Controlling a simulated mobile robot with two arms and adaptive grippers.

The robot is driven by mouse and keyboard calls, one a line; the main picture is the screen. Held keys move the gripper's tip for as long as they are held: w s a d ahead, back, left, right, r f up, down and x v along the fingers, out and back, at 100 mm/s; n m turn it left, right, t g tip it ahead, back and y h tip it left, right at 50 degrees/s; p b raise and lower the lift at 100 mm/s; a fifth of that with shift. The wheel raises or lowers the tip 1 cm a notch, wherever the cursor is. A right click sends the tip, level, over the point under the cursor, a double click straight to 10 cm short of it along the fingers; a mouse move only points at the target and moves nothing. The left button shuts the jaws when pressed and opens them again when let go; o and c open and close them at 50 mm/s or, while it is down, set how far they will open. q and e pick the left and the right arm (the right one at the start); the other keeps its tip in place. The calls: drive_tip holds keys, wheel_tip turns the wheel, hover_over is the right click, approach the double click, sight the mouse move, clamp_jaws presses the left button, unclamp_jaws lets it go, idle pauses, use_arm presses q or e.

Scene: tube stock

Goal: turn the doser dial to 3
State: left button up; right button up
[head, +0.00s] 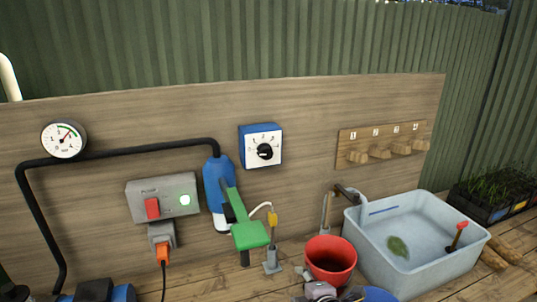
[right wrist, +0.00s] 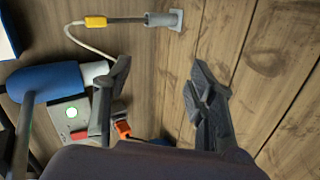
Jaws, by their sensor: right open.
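The doser (head: 248,132) is a blue box with a white face, fixed on the wooden back board. Its black dial (head: 265,152) sits on the lower part of the face, with small numerals above it. The pointer's exact setting is too small to tell. My right gripper (head: 308,277) is low at the front, below and right of the doser and apart from it. In the right wrist view its two fingers (right wrist: 158,85) are spread with nothing between them. A white and blue corner at that view's upper left may be the doser. My left gripper is not in view.
A blue and green device (head: 248,235) hangs left below the doser. A yellow-tipped probe (head: 272,220) stands on the bench beside a red bucket (head: 331,260). A water basin (head: 410,275) is at right. A switch box (head: 162,198) and gauge (head: 64,139) are at left.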

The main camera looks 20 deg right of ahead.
drive_tip(key=w+r+n+t, duration=0.2)
drive_tip(key=w+r+n, duration=0.1)
drive_tip(key=r, duration=0.4)
drive_tip(key=w+r+n+t, duration=0.2)
drive_tip(key=w+r+n, duration=0.2)
drive_tip(key=r, duration=0.2)
drive_tip(key=n+t+y+p, duration=0.1)
drive_tip(key=n+t, duration=0.2)
drive_tip(key=n, duration=0.3)
approach(267, 155)
drive_tip(key=w+p, duration=0.2)
drive_tip(key=w, duration=0.2)
drive_tip(key=w+p, duration=0.3)
drive_tip(key=w, duration=0.2)
drive_tip(key=shift+a+r, duration=0.1)
drive_tip(key=shift+r, duration=0.1)
drive_tip(key=shift+c, duration=0.2)
drive_tip(key=c, duration=1.1)
